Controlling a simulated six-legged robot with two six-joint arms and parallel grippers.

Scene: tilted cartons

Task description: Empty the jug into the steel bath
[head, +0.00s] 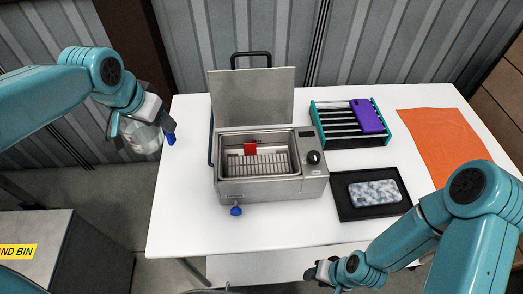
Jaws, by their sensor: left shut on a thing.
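The steel bath (270,190) stands on the white table with its lid (253,97) raised. A metal rack and a small red item (250,149) show inside it. My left gripper (140,122) is shut on the clear jug (147,143), left of the bath and about at the table's left edge. The jug has a blue part at its right side. The gripper partly hides the jug, and I cannot tell its contents. My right gripper (318,272) is low by the table's front edge, apart from the bath; its jaws are too small to read.
A green rack (350,125) with a purple phone (368,116) stands right of the bath. A black tray (345,211) holds a marbled phone (374,193). An orange cloth (440,145) lies at the right. A grey bin (65,255) stands at lower left. The table's left strip is clear.

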